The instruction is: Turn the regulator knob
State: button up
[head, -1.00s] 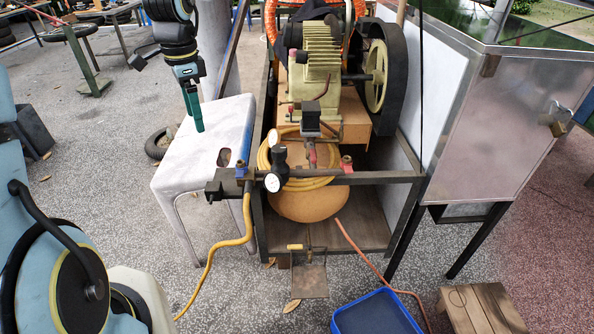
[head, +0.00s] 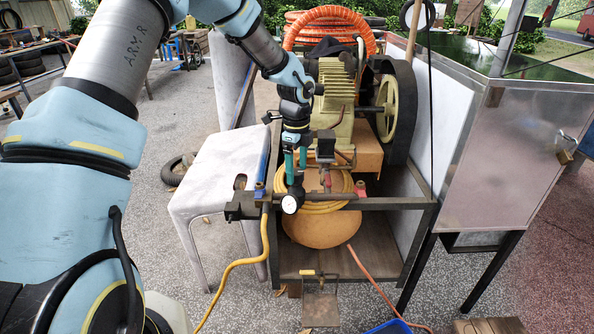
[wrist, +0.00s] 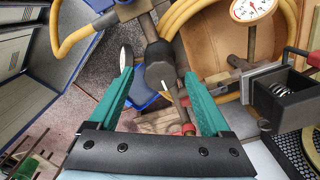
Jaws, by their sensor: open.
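The regulator knob (wrist: 160,66) is dark and rounded, with a small white mark, in the wrist view. It lies between the two teal fingertips of my gripper (wrist: 158,76), with a gap on each side. In the head view my gripper (head: 296,170) points down over the regulator, its fingers open. A white-faced gauge (head: 290,204) sits just below the fingertips. I cannot tell exactly how deep the knob sits between the fingers.
A frame rail (head: 380,204) runs across the cart's front. The coiled yellow hose (head: 336,190) and a black box (head: 326,146) are close to my gripper's right. The compressor (head: 333,105) stands behind. A grey-white table (head: 205,175) is at the left, a metal cabinet (head: 517,150) at the right.

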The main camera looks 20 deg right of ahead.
jog(key=shift+f, duration=0.9)
grip_shut()
